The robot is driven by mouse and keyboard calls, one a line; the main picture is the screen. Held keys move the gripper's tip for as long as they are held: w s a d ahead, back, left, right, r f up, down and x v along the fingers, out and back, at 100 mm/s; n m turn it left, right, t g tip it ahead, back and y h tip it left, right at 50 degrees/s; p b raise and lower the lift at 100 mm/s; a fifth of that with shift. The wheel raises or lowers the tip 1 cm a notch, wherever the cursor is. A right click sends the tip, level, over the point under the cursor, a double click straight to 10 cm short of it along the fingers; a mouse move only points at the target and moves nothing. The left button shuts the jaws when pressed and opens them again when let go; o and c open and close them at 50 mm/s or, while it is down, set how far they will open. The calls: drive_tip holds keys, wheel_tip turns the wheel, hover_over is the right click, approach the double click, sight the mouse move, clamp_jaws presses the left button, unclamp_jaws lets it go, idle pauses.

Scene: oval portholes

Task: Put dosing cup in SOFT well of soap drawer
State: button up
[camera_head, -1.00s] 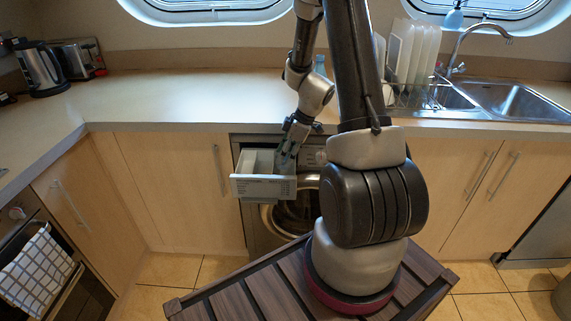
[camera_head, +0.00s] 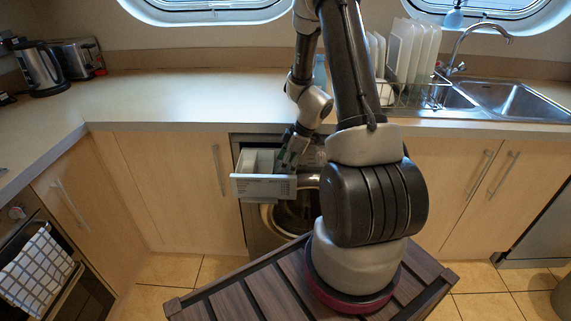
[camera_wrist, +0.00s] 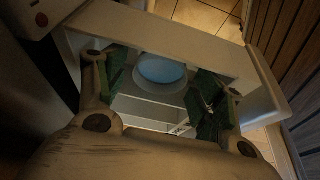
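The soap drawer (camera_head: 262,188) is pulled out of the washing machine, and its pale wells show behind the front panel. My gripper (camera_head: 286,162) reaches down into the right part of the drawer. The cup is round and pale, with blue inside, and looks upright. The white drawer walls (camera_wrist: 150,109) show below it, with a small printed label too small to read. The cup's base is hidden, and I cannot tell whether it touches the well floor.
The counter edge (camera_head: 200,126) runs above and behind the drawer. The machine's round door (camera_head: 292,215) lies below it. A dish rack (camera_head: 410,92) and sink (camera_head: 515,97) stand at right, a kettle (camera_head: 42,68) at far left. The counter left of my arm is clear.

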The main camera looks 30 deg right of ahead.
drive_tip(key=v, duration=0.5)
drive_tip(key=shift+r, duration=0.2)
drive_tip(key=s+d, duration=0.6)
drive_tip(key=d, duration=0.4)
drive_tip(key=shift+s, duration=0.35)
